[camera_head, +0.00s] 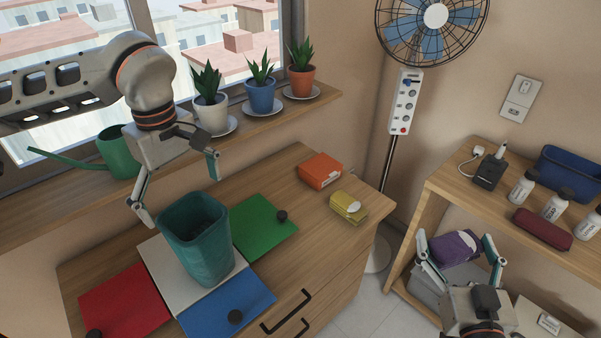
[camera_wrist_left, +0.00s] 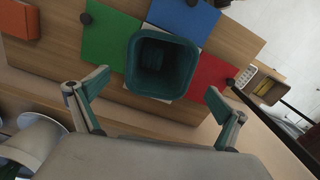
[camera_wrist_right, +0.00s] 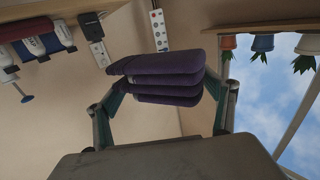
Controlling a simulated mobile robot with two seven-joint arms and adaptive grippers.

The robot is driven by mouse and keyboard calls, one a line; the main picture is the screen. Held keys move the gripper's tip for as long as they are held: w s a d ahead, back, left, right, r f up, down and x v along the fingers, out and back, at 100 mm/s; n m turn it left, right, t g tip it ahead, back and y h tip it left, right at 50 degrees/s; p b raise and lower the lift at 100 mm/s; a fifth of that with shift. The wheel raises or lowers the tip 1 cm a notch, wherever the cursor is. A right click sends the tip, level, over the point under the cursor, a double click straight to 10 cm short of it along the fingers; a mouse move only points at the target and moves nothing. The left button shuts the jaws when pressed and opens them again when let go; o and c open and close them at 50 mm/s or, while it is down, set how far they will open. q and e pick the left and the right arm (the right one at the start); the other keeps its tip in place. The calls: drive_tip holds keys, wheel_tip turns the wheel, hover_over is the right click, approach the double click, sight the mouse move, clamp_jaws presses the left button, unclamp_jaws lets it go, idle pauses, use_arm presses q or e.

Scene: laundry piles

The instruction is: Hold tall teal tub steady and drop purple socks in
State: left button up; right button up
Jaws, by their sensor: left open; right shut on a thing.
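The tall teal tub (camera_head: 197,245) stands upright on a white mat (camera_head: 160,262) on the wooden dresser top. In the left wrist view the tub (camera_wrist_left: 163,65) appears from above, with its inside dark and ribbed. My left gripper (camera_head: 174,182) is open above and behind the tub, apart from it, its fingers spread wide. My right gripper (camera_head: 459,245) is shut on the folded purple socks (camera_head: 455,249), held in front of the shelf unit at the right. The socks (camera_wrist_right: 160,79) fill the space between its fingers in the right wrist view.
Red (camera_head: 122,302), blue (camera_head: 229,302) and green (camera_head: 262,226) mats surround the white one. An orange box (camera_head: 320,170) and a yellow pack (camera_head: 348,207) lie at the dresser's right. Potted plants and a green watering can (camera_head: 117,152) line the sill. A fan (camera_head: 434,17) stands behind.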

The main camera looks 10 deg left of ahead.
sight(198, 234)
use_arm(q)
wheel_tip(198, 234, down, 12)
drive_tip(key=shift+d+r, duration=0.1)
drive_tip(key=shift+r, duration=0.05)
idle(0.3)
drive_tip(key=c, duration=1)
drive_tip(key=shift+s, duration=0.1)
drive_tip(key=shift+c, duration=0.2)
idle(0.4)
drive_tip(key=o, duration=1)
drive_tip(key=shift+o, duration=0.2)
wheel_tip(198, 234, up, 12)
